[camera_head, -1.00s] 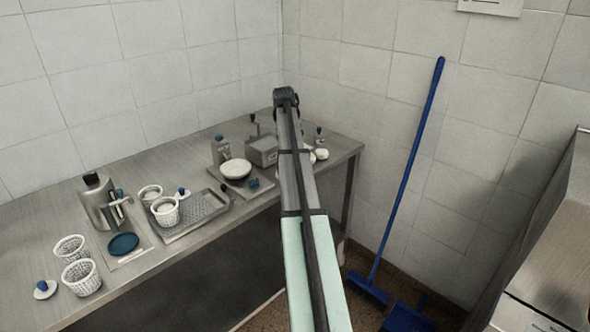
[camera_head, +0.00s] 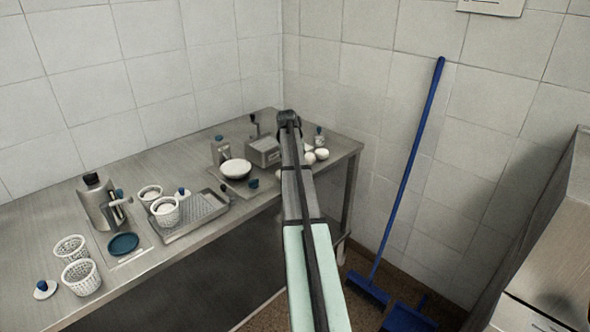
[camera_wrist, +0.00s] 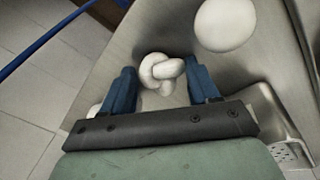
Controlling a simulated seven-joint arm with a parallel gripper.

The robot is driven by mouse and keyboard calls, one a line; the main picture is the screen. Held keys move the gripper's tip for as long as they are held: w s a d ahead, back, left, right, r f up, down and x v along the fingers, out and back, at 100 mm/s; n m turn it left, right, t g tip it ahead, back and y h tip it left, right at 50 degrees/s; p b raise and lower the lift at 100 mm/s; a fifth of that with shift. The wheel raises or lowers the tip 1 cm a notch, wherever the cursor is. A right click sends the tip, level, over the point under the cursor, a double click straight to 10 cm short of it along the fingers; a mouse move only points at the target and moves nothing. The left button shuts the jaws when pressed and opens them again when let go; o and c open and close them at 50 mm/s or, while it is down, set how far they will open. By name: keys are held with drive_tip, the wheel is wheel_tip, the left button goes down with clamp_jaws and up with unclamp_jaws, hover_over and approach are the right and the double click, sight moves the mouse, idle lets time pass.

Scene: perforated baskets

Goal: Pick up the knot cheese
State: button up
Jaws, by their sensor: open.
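The knot cheese (camera_wrist: 162,72) is a small white knotted piece on the steel table, seen in the wrist view. My gripper (camera_wrist: 162,86) is open, with one blue finger on each side of the knot and a gap to each. Whether the fingers are at the knot's height I cannot tell. A round white cheese ball (camera_wrist: 225,24) lies beyond it to the right. In the head view my arm hides the gripper and the knot. Small white cheeses (camera_head: 321,154) show just right of my arm at the table's far right end.
Left of my arm stand a grey box-shaped device (camera_head: 263,151) and a white round on a dark plate (camera_head: 235,169). Perforated baskets (camera_head: 80,277) and a metal tray (camera_head: 205,212) lie farther left. A blue broom (camera_head: 405,180) leans against the wall at right.

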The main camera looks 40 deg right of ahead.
drive_tip(key=shift+c, duration=0.3)
drive_tip(key=c, duration=0.6)
drive_tip(key=shift+r, duration=0.3)
drive_tip(key=r, duration=0.9)
drive_tip(key=shift+w+a, duration=0.25)
drive_tip(key=shift+w, duration=0.05)
drive_tip(key=shift+w+a+r+n+t, duration=0.15)
drive_tip(key=shift+w+a+r+n, duration=0.55)
drive_tip(key=shift+w+a, duration=1.85)
drive_tip(key=shift+w+a+r+n+t, duration=0.2)
drive_tip(key=shift+w+a+n, duration=1.25)
drive_tip(key=shift+a, duration=2)
drive_tip(key=shift+w+a+r+n+t, duration=0.15)
drive_tip(key=shift+w+a+r+n, duration=0.4)
drive_tip(key=shift+w+a, duration=2.1)
